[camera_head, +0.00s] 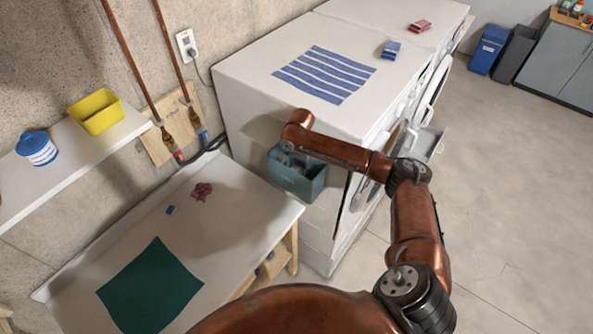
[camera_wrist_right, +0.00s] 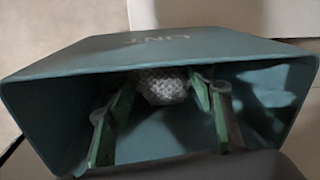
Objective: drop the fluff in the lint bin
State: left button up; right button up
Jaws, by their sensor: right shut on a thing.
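The lint bin (camera_head: 297,178) is a teal open-topped box on the side of the white machine. In the right wrist view the bin (camera_wrist_right: 75,70) fills most of the picture, its LINT lettering upside down. My right gripper (camera_wrist_right: 163,84) has its green fingers within the bin's mouth, shut on a grey, mesh-textured ball of fluff (camera_wrist_right: 165,90). The fluff is framed by the bin walls; I cannot tell whether it touches them. In the head view my right arm reaches over the bin and hides the fluff. My left gripper is not in view.
A striped cloth (camera_head: 323,74) lies on the machine (camera_head: 250,65). A shelf (camera_head: 70,160) holds a yellow tub (camera_head: 96,111). Floor at right is clear.

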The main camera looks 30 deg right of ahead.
jog(key=shift+a+f, duration=0.1)
jog(key=shift+f, duration=0.1)
jog(key=shift+f+p, duration=0.4)
jog(key=shift+p, duration=0.05)
jog(key=o, duration=0.7)
jog(key=shift+r+b, duration=0.2)
jog(key=shift+b, duration=0.15)
jog(key=r, duration=0.4)
jog(key=r+b, duration=0.1)
jog(key=r, duration=0.3)
jog(key=r+b, duration=0.1)
jog(key=r, duration=0.3)
jog(key=shift+s+r, duration=0.4)
jog(key=shift+d, duration=0.25)
